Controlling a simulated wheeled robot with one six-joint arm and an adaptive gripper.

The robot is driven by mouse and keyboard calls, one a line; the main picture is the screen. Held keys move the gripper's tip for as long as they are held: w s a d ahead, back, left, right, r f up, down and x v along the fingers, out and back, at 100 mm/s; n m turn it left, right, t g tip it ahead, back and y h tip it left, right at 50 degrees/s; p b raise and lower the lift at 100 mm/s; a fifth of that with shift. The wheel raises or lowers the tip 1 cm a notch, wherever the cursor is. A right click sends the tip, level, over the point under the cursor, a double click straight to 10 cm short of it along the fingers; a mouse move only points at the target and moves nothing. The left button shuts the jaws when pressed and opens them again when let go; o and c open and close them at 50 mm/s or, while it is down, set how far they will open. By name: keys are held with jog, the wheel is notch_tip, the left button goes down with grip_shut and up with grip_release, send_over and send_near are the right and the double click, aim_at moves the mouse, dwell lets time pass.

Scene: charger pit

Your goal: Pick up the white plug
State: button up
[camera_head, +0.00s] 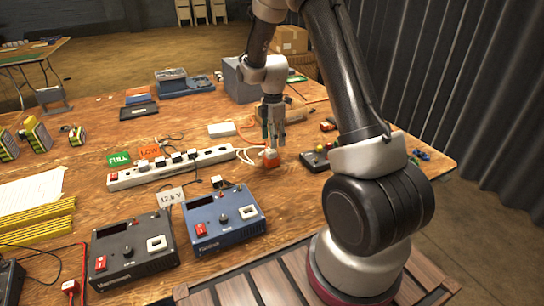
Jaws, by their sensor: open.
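My gripper (273,142) is open and points down over the wooden table, right of the white power strip's far end. Just below its fingertips sits a small orange-red piece with a white part on top (270,157). A white cable (246,154) loops beside it on the left. The white part may be the white plug, but it is too small to tell for certain. I cannot tell whether the fingers touch it.
The white power strip (135,177) holds several dark plugs. A black charger (130,268) and a blue charger (222,228) stand in front. A dark box with knobs (316,160) is right of my gripper. Green and orange cards stand behind the strip.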

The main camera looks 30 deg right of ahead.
aim_at(273, 151)
notch_tip(273, 151, down, 6)
jog(key=shift+r, duration=0.15)
jog(key=shift+c, duration=0.4)
jog(key=c, duration=1.1)
